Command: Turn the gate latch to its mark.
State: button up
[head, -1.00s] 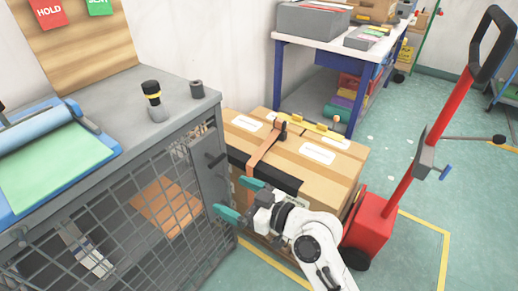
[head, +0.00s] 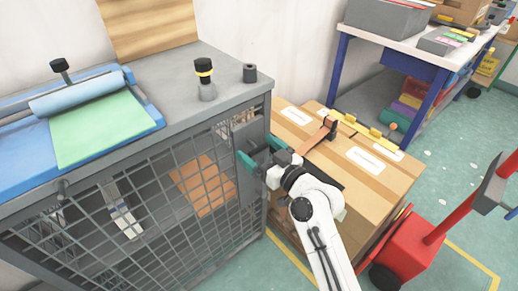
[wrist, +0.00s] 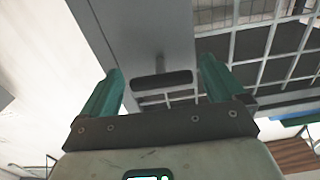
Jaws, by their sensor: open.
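The gate latch shows in the wrist view as a dark, rounded bar (wrist: 161,80) lying nearly level in front of a grey metal post (wrist: 150,25). My gripper (wrist: 161,68) is open, with one teal finger on each side of the bar and visible gaps to both. In the head view my gripper (head: 259,152) is at the right front post of the wire-mesh cage (head: 150,200). The latch is mostly hidden by the gripper there. I cannot make out the latch's mark in either view.
Strapped cardboard boxes (head: 385,180) stand close to the right of the cage and my arm. A red hand truck (head: 415,250) stands farther right. The cage top holds a blue tray with a green sheet (head: 105,128) and a black-topped stamp (head: 205,80).

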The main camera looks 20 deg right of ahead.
jog(key=shift+w+a, duration=0.1)
jog(key=shift+w, duration=0.1)
jog(key=c, duration=1)
jog(key=shift+c, duration=0.2)
